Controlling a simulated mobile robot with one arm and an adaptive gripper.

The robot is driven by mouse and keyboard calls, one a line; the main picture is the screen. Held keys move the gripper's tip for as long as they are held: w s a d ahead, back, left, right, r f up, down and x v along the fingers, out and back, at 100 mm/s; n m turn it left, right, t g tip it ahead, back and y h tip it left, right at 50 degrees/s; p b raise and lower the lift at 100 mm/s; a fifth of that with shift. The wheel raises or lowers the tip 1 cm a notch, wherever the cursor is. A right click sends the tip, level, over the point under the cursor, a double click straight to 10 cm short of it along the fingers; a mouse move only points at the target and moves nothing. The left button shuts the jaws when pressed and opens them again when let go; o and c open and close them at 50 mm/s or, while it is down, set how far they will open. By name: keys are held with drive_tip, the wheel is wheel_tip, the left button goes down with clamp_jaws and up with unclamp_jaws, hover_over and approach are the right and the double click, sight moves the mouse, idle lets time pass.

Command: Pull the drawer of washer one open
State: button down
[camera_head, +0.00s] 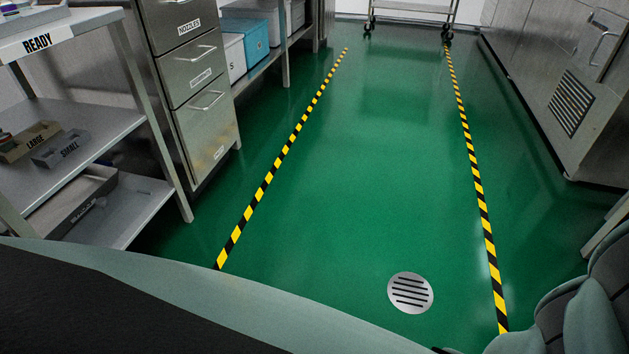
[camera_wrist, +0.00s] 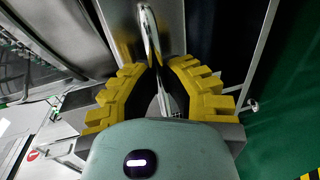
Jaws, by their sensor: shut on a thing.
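In the wrist view, my gripper (camera_wrist: 163,65) has its two yellow ridged fingers closed around a shiny metal bar handle (camera_wrist: 149,28). The bar runs up out of the fingertips, and part of it shows between the fingers. The handle sits in front of a grey metal front (camera_wrist: 121,28). No label shows on it, so I cannot tell from these views which washer it belongs to. The head view does not show my gripper or the held handle.
In the head view, a cabinet with several drawers (camera_head: 203,118) stands at left beside a shelf rack (camera_head: 95,125). A steel machine with a vent (camera_head: 570,103) stands at right. The green floor (camera_head: 350,170) is clear between striped lines; a drain (camera_head: 410,292) lies in it.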

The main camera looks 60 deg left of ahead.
drive_tip(key=p+v, duration=0.2)
drive_tip(key=v, duration=0.1)
drive_tip(key=shift+f, duration=0.3)
drive_tip(key=c, duration=1.5)
unclamp_jaws()
drive_tip(key=o, duration=0.5)
